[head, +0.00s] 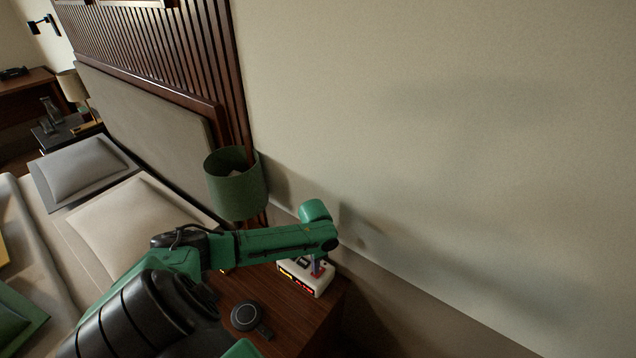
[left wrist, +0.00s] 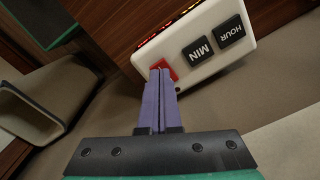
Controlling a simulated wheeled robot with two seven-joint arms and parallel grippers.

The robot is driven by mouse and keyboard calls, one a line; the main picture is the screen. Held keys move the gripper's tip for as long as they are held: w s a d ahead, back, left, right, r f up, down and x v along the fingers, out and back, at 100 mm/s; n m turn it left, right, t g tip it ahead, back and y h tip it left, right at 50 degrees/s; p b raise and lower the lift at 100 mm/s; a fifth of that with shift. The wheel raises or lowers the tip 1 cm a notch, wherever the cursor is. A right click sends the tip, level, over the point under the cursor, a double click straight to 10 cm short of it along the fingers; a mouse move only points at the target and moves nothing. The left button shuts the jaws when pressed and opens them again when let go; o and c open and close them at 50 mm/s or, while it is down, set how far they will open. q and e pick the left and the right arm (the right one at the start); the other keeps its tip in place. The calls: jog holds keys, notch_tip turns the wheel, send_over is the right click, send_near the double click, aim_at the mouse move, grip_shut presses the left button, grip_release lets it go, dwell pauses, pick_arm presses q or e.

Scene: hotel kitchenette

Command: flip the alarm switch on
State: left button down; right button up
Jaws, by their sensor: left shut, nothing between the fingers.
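A white alarm clock (head: 299,284) with a lit red display stands on the wooden nightstand near its right edge. In the left wrist view the white clock (left wrist: 222,66) shows dark HOUR and MIN buttons and a red switch (left wrist: 163,68) at its near corner. My left gripper (left wrist: 160,77) has its purple fingers together with nothing between them. The fingertips are at the red switch and partly cover it; I cannot tell whether they touch it. In the head view my left gripper (head: 316,269) is over the clock. My right gripper does not show.
A green lamp (head: 235,190) stands behind my left arm on the nightstand (head: 285,325). A dark round device (head: 246,316) lies left of the clock. The wall (head: 440,130) is close behind. A bed with pillows (head: 125,218) is at the left.

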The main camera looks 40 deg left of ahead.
pick_arm(q)
jog(key=shift+f+b, duration=0.55)
jog(key=shift+f, duration=0.35)
dwell(0.8)
notch_tip(320, 180, up, 7)
jog(key=p, duration=0.8)
jog(key=shift+r, duration=0.1)
dwell(0.3)
